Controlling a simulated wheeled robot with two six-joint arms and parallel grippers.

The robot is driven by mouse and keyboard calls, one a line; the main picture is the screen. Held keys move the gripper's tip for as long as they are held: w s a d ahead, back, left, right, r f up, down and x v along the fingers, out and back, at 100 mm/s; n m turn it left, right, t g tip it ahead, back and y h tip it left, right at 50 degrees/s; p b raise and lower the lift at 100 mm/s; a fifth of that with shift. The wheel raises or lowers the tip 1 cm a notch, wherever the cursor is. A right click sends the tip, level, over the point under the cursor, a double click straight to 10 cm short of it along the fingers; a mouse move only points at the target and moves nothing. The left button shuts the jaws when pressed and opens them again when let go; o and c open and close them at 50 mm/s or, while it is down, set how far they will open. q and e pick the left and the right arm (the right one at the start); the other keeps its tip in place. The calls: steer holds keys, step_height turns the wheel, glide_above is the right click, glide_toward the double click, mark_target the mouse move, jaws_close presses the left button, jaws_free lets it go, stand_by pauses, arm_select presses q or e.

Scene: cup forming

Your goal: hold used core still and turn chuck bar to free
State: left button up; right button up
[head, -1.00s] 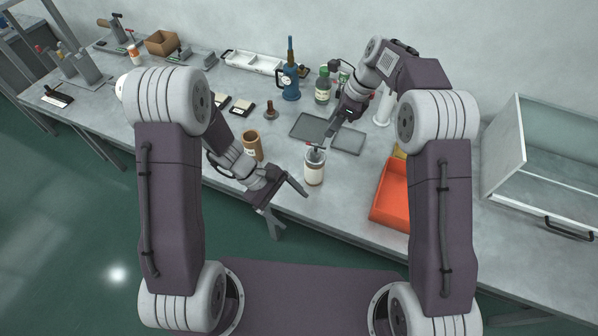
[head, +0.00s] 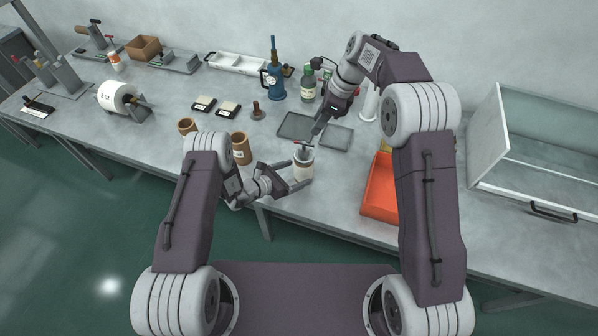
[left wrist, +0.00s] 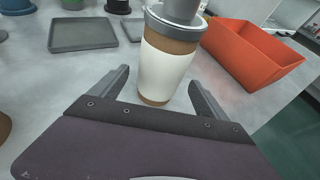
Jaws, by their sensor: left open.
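The used core (head: 304,167) stands upright near the table's front edge, brown with a wide white band. It also shows in the left wrist view (left wrist: 168,70), with the grey chuck (left wrist: 174,20) on its top. The chuck bar (head: 302,143), thin with a red end, sticks out at the chuck's top. My left gripper (head: 298,175) is open, low at the core, with a finger on either side; in the left wrist view gaps show between the fingers and the core. My right gripper (head: 317,130) points down just above the bar; its jaw opening is unclear.
An orange bin (head: 379,190) stands right of the core. Grey trays (head: 336,137) lie behind it. Brown cups (head: 240,149) stand to the left, close to my left arm. A blue torch (head: 273,80) and a green bottle (head: 308,86) stand farther back.

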arm_select(q)
steer(key=x, duration=0.4)
steer(key=shift+w+d+f, duration=0.1)
steer(key=shift+d, duration=0.1)
steer(key=c, duration=1.5)
steer(key=shift+c, duration=0.2)
